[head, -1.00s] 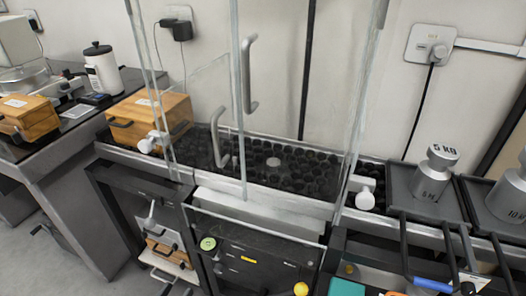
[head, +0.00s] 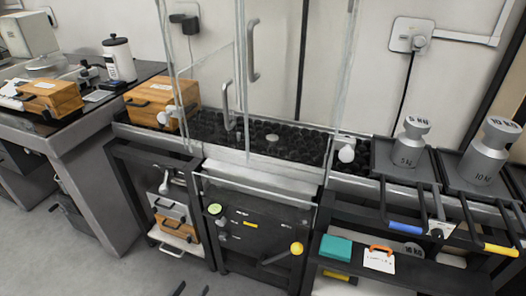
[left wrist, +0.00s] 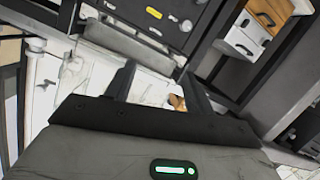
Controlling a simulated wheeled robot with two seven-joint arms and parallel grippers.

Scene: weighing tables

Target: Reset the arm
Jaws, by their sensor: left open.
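My left gripper (head: 193,289) shows only as two dark fingertips at the bottom edge of the head view, over the grey floor in front of the bench. In the left wrist view the same gripper (left wrist: 160,88) points at the bench front with its two dark fingers spread apart. Nothing is held between them. The bench front with its yellow label (left wrist: 153,12) is beyond the fingers, turned in the picture. My right gripper is not in either view.
A glass-fronted weighing station with a black control panel (head: 252,238) stands ahead. Steel weights (head: 408,150) (head: 482,160) sit in black trays at right. A wooden box (head: 150,103) is at left. A lower shelf holds a teal box (head: 336,248). Floor at lower left is clear.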

